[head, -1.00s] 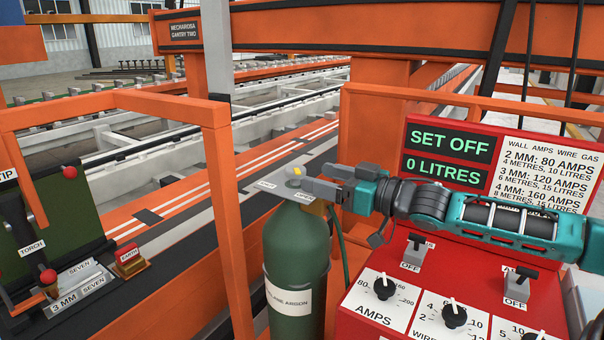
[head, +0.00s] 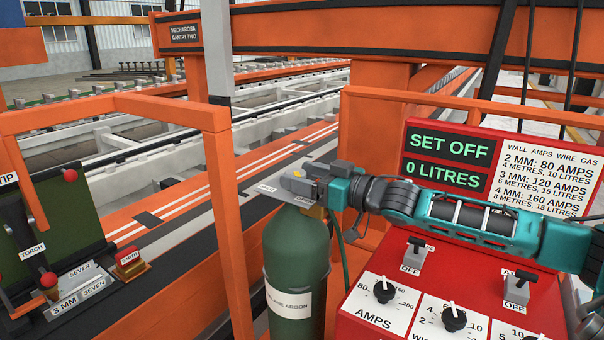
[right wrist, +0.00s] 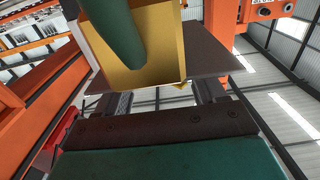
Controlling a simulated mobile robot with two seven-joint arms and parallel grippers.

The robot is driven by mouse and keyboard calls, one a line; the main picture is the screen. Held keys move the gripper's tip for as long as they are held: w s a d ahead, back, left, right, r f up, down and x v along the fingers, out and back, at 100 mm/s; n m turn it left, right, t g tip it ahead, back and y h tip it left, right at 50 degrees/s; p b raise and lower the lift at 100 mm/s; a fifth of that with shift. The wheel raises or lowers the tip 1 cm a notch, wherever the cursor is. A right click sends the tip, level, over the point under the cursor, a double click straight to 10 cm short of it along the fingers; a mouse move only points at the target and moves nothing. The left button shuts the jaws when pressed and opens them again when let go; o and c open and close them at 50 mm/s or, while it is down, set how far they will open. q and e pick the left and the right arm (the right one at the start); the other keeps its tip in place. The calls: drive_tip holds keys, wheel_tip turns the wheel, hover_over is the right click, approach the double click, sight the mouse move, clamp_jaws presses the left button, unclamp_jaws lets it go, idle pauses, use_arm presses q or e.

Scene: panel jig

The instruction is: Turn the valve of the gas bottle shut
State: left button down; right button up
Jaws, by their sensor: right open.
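The green gas bottle (head: 296,252) stands upright at centre, with a label ending in "ARGON". On its top is a grey plate (head: 282,195) with a label that seems to read "SHUT" on its left. My right gripper (head: 297,180) reaches in from the right, level with the valve on the plate, and its fingers are open. The gripper hides the valve knob, so its turn and any contact cannot be told. In the right wrist view the fingers (right wrist: 163,100) stand apart beyond the brass valve block (right wrist: 165,50), and the plate's dark underside (right wrist: 205,60) hides the tips. My left gripper is out of view.
The red welder panel (head: 400,250) with knobs and switches stands right of the bottle; its display (head: 448,160) reads "SET OFF, 0 LITRES". An orange frame post (head: 226,220) rises close left of the bottle. A torch stand (head: 70,215) is at far left.

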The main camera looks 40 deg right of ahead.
drive_tip(key=shift+w+a, duration=0.2)
drive_tip(key=shift+w, duration=0.1)
drive_tip(key=c, duration=1)
